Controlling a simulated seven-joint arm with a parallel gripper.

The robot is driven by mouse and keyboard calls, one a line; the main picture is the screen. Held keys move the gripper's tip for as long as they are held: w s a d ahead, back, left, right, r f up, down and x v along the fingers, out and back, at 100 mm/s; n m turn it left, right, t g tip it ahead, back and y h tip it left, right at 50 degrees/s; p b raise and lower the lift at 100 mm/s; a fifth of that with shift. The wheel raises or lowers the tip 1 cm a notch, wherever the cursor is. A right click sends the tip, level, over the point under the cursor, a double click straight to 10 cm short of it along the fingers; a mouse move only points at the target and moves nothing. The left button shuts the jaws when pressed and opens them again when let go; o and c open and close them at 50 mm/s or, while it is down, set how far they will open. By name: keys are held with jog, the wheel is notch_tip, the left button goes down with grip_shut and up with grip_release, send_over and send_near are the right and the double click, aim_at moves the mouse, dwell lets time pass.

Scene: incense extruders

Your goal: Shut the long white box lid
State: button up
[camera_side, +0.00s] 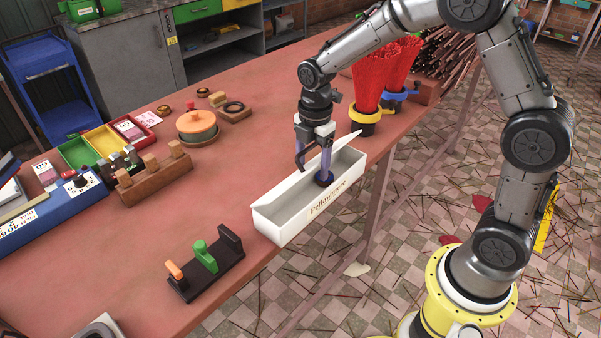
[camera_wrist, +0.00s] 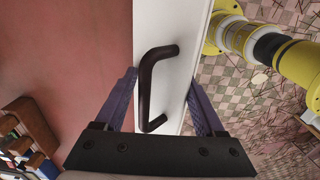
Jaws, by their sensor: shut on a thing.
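The long white box (camera_side: 320,205), with lettering on its front side, stands open at the table's edge, its pale inside visible. The white lid (camera_side: 346,140) shows as a thin tilted piece above the box's back part. In the wrist view the lid (camera_wrist: 185,40) is a long white strip with a black bar handle (camera_wrist: 146,90). My gripper (camera_side: 313,160) points down over the box. In the wrist view its purple fingers (camera_wrist: 163,95) stand at the lid's two long edges, the handle between them. It appears shut on the lid; the exact contact is hard to see.
Red incense bundles in yellow (camera_side: 364,115) and blue holders stand behind the box. A black rack with a green piece (camera_side: 205,256) lies front left. A wooden block rack (camera_side: 153,178) and an orange lidded pot (camera_side: 197,125) stand further left. The table between is mostly clear.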

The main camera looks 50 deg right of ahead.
aim_at(315, 163)
jog(key=o, duration=0.5)
jog(key=shift+s+f, duration=0.55)
jog(key=shift+f, duration=0.05)
jog(key=shift+c, duration=0.2)
jog(key=shift+r, duration=0.1)
jog(key=shift+w+r, duration=0.15)
jog(key=shift+r, duration=0.65)
jog(key=shift+w+r, duration=0.1)
jog(key=shift+r, duration=2.8)
